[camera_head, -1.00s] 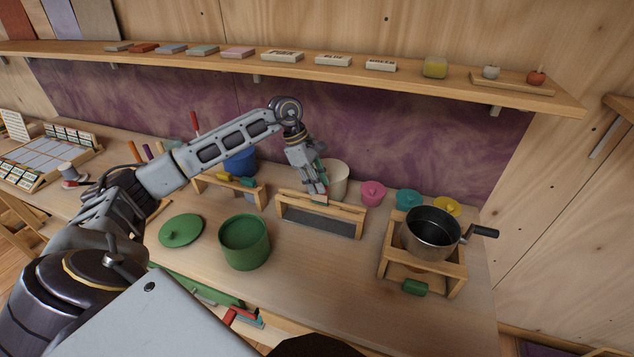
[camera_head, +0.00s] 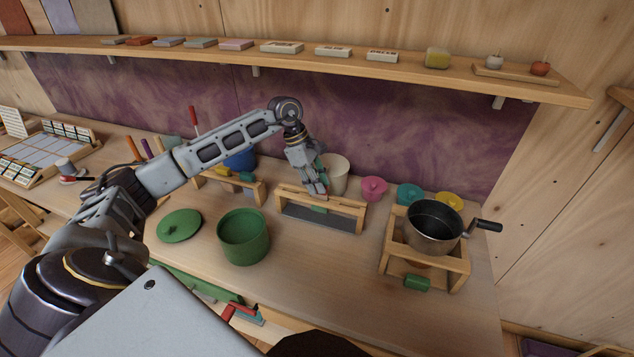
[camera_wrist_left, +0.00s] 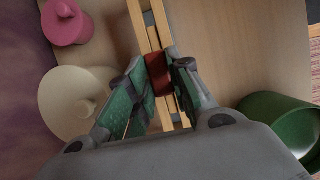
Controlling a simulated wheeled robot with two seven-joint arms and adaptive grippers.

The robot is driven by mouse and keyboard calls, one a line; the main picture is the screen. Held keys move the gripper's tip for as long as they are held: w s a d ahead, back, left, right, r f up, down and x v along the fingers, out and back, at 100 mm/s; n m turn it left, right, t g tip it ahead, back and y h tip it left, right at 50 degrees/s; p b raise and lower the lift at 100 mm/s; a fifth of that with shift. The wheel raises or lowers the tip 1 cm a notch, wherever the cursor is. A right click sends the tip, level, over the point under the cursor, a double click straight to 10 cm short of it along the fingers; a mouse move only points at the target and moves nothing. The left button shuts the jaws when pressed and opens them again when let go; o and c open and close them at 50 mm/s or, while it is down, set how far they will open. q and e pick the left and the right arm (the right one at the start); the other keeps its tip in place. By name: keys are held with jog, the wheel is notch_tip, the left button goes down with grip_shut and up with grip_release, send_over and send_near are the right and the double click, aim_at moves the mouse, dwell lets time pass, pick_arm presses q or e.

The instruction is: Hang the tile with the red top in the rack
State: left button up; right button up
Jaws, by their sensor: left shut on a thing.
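The wooden rack (camera_head: 352,208) stands on the worktop, with a dark strip in its base. My left gripper (camera_head: 319,192) is over its top rails and points down. The wrist view shows the fingers shut on the red top of a tile (camera_wrist_left: 160,82), between the two light wooden rails (camera_wrist_left: 153,38). In the head view a small green face of the tile (camera_head: 318,209) shows below the front rail. The fingers hide much of the tile, so I cannot tell whether its top rests on the rails. My right gripper is not in view.
A green pot (camera_head: 243,240) is at front left. A dark pan (camera_head: 433,224) sits on a wooden stand at right. The worktop before the rack is clear.

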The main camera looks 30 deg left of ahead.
pick_arm(q)
jog(key=shift+f+b, duration=0.45)
jog(key=shift+f, duration=0.3)
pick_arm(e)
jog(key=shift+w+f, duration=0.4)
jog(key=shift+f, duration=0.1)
pick_arm(q)
jog(key=shift+f, duration=0.15)
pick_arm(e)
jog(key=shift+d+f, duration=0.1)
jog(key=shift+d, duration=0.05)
pick_arm(q)
jog(key=o, duration=1)
jog(key=shift+c, duration=0.2)
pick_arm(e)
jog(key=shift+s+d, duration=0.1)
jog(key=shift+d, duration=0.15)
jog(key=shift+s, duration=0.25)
pick_arm(q)
jog(key=shift+r, duration=0.2)
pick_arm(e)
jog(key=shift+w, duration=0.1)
